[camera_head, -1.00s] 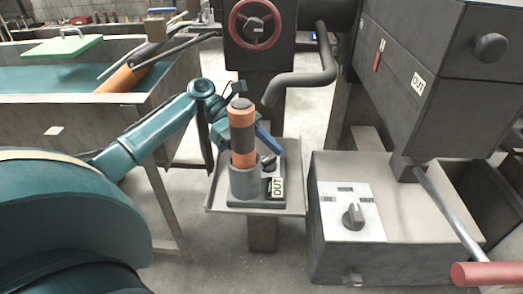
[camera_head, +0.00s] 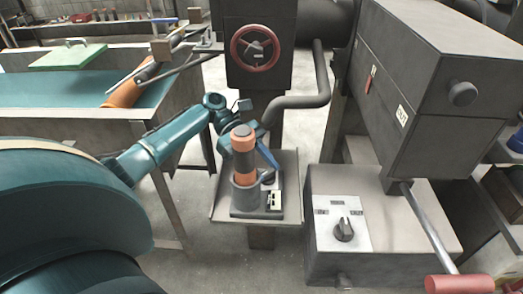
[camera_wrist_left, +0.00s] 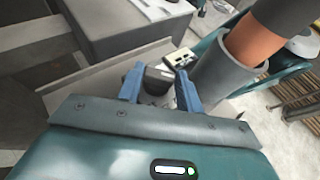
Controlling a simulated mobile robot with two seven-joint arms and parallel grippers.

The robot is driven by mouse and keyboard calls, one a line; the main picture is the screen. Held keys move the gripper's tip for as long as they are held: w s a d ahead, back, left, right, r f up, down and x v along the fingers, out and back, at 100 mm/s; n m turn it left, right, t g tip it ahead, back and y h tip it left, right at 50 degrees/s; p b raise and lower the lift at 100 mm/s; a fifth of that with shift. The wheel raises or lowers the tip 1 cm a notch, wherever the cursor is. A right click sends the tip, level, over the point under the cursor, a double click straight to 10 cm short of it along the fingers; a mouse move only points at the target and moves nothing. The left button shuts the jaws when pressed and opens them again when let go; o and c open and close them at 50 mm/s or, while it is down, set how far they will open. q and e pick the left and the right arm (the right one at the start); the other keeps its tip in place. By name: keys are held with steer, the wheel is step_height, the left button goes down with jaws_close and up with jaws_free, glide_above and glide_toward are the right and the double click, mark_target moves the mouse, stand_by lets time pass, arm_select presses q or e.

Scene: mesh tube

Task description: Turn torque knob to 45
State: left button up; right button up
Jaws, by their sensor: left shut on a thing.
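A dark torque knob (camera_head: 267,178) sits on a small grey device (camera_head: 250,208) on a pedestal tray, beside an upright orange and grey tube (camera_head: 241,160). My left gripper (camera_head: 270,168) reaches in from behind the tube, its blue fingers at the knob. In the left wrist view, the two blue fingers (camera_wrist_left: 161,84) stand on either side of the dark knob (camera_wrist_left: 156,86) and are shut on it. The knob's scale and pointer cannot be read. The tube hides part of the gripper in the head view. My right gripper is not in view.
The tray (camera_head: 292,190) has a free rim around the device. At right stands a grey box (camera_head: 410,225) with another dark knob (camera_head: 343,230) on a white plate. A red handwheel (camera_head: 255,48) is behind, and a teal-bedded trough (camera_head: 45,92) at left.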

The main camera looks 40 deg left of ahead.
arm_select(q)
steer(key=shift+w+m+g+y, duration=0.15)
steer(key=shift+m+g+y, duration=0.15)
steer(key=shift+m+g, duration=0.55)
steer(key=o, duration=1)
steer(key=shift+v, duration=3.7)
steer(key=shift+c, duration=0.2)
